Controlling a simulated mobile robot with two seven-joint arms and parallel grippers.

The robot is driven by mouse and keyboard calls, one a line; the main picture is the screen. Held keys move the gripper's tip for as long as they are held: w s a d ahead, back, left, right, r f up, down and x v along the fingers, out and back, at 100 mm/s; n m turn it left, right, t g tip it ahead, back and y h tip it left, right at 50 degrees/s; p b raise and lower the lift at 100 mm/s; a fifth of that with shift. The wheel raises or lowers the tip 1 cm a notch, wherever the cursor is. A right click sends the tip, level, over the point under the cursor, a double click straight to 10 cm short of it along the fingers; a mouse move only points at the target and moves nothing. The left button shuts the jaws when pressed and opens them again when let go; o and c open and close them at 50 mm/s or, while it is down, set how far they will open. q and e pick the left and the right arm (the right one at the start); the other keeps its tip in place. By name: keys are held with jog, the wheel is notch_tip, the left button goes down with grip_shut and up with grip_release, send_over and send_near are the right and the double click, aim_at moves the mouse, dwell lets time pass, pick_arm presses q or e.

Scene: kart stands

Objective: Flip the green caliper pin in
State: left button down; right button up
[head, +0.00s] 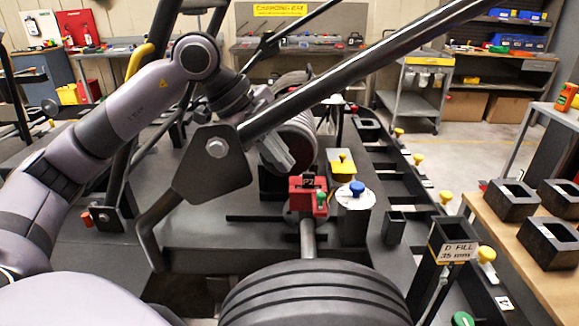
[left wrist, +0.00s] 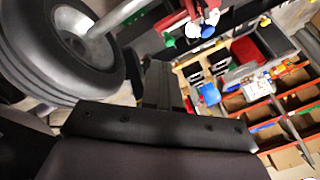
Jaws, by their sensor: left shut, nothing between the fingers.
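The red caliper (head: 298,198) sits on a dark hub behind the front tyre in the head view. The small green caliper pin (head: 321,199) is at its right side. My left gripper (head: 287,166) is above and slightly left of the caliper, apart from it, with its fingers pointing down to the right. The fingers are shut and empty. In the left wrist view, the shut fingers (left wrist: 162,88) show in the middle, and red caliper parts (left wrist: 172,20) show at the top, with small green pieces nearby; which one is the pin is unclear. My right gripper is out of view.
A thick dark kart bar (head: 350,76) crosses diagonally beside my left wrist. A front tyre (head: 315,295) stands below the caliper. A blue-knobbed post (head: 356,212) and a yellow block (head: 341,161) are close at its right. A wooden bench (head: 515,245) holds dark boxes at far right.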

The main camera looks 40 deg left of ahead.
aim_at(320, 194)
pick_arm(q)
jog(key=x, duration=0.8)
jog(key=shift+f+p, duration=0.3)
jog(key=shift+p, duration=0.05)
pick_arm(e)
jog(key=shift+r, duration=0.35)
pick_arm(q)
jog(key=shift+w, duration=0.15)
